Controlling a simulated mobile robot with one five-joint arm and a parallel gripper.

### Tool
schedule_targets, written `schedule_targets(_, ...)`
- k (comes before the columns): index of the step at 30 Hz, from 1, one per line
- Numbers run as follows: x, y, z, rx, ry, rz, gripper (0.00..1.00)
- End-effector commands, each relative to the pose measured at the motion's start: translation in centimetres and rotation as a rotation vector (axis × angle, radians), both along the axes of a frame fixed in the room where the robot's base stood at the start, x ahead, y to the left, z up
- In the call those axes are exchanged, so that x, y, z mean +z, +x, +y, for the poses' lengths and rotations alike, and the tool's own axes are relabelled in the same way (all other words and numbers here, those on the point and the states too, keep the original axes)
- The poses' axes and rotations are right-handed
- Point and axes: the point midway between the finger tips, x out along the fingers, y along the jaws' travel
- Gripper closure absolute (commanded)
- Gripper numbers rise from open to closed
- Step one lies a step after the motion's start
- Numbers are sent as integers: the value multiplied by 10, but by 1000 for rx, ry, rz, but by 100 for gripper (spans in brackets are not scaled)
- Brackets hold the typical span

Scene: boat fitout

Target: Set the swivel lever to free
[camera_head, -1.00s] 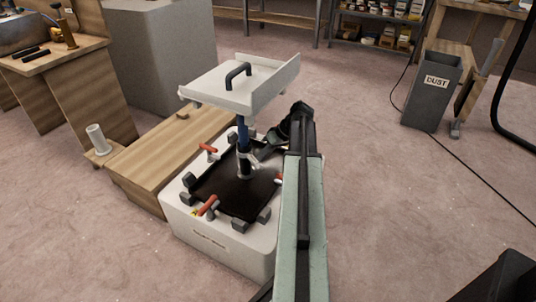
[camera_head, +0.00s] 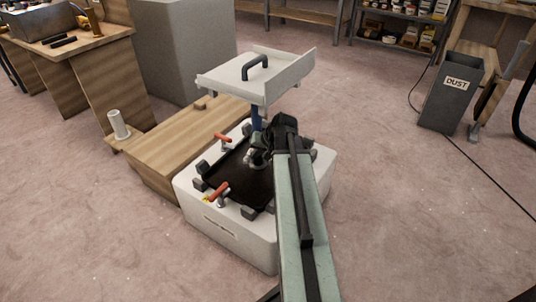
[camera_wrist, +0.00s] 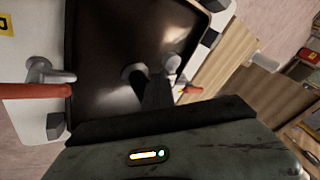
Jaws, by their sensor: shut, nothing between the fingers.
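A white tray-like top (camera_head: 215,84) with a dark handle stands on a blue post (camera_head: 257,117) over a dark plate (camera_head: 230,186) on a white block. My gripper (camera_head: 258,158) is low at the post's foot, in front of it, shut and empty. In the wrist view my gripper's dark fingers (camera_wrist: 155,95) reach over the plate, close to a pale rounded fitting (camera_wrist: 172,65). I cannot tell whether they touch it. I cannot make out the swivel lever for sure; the gripper and arm cover much of the post's lower part.
Red-handled clamps (camera_head: 219,190) and (camera_head: 222,137) and grey blocks line the plate's edge. A wooden box (camera_head: 165,150) adjoins the white block on the left. A dust bin (camera_head: 450,95) stands at right.

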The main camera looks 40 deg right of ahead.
Motion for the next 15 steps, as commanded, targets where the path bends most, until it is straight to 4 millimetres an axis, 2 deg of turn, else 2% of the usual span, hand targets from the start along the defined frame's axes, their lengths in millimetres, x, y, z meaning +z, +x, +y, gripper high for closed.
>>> schedule_targets(15, 0, 16, 14, -5, 2, 0, 100)
